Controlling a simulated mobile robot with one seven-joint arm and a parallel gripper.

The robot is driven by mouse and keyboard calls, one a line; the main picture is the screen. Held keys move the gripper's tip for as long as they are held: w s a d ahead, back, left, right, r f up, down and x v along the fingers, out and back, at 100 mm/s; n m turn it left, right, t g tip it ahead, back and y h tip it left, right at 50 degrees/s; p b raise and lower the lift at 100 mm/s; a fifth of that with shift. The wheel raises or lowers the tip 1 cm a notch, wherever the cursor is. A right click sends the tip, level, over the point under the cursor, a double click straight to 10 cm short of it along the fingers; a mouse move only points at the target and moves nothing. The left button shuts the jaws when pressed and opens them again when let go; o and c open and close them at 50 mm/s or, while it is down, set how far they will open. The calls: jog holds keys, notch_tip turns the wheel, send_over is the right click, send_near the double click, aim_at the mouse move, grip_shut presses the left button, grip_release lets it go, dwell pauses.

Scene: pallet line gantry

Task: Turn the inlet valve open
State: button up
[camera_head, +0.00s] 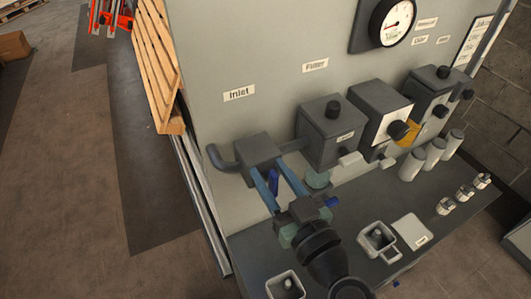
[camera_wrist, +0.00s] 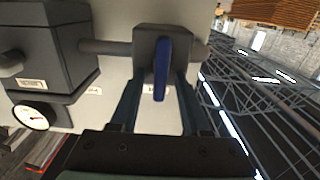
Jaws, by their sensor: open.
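The inlet valve is a dark grey block (camera_head: 258,148) on the panel under the "Inlet" label (camera_head: 239,93). Its blue lever (camera_head: 273,182) points down the panel. In the wrist view the lever (camera_wrist: 161,70) lies across the line of the pipe. My gripper (camera_head: 266,166) is open in front of the valve. In the wrist view its two fingers (camera_wrist: 158,80) stand on either side of the lever, with a gap on each side. I cannot tell how far the fingertips are from the block, and nothing is held.
A filter unit (camera_head: 331,130) stands right of the valve, joined by pipe. More units and a gauge (camera_head: 393,22) are farther right. The shelf below holds a grey cup (camera_head: 377,241), white canisters (camera_head: 411,166) and small fittings. A wooden pallet (camera_head: 158,62) leans at the panel's left edge.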

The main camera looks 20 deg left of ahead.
jog(key=shift+x, duration=1.15)
grip_shut()
